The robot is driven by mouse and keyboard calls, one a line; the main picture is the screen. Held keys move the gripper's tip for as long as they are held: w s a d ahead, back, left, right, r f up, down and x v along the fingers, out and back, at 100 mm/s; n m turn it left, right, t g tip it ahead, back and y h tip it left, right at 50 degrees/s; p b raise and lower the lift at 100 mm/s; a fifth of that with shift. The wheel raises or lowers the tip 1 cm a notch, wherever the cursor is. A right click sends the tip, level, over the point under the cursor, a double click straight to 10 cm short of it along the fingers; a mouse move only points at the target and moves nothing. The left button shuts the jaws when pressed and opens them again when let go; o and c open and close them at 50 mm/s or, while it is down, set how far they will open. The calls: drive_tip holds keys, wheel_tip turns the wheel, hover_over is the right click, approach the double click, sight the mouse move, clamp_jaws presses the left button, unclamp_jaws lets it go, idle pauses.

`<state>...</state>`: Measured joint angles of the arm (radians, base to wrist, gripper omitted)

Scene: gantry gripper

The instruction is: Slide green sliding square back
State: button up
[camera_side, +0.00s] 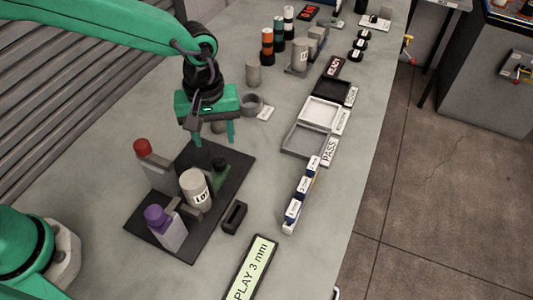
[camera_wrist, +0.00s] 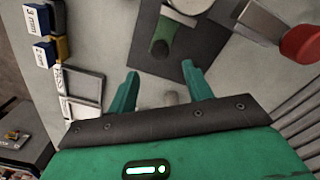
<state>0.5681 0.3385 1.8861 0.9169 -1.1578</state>
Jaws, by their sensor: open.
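The green sliding square (camera_side: 219,165) is a small dark green piece on the black base plate (camera_side: 239,158), behind and right of the grey cylinder marked LOT (camera_side: 197,189). In the wrist view the green piece (camera_wrist: 166,31) has a dark round end and lies ahead of the fingers, partly beside the pale cylinder (camera_wrist: 190,5). My gripper (camera_side: 214,139) is open and empty, above the far edge of the plate. Its two green fingers (camera_wrist: 160,75) are spread apart in the wrist view, and the green piece is beyond their tips, not between them.
A black slotted holder (camera_side: 235,217) is right of the plate. Labelled trays (camera_side: 303,139) and small labelled blocks (camera_side: 293,208) line the right.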

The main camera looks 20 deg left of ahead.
sight(219, 160)
drive_tip(key=shift+f, duration=3.85)
clamp_jaws()
drive_tip(key=shift+w, duration=2.15)
unclamp_jaws()
drive_tip(key=shift+r, duration=0.1)
wheel_tip(219, 160, up, 8)
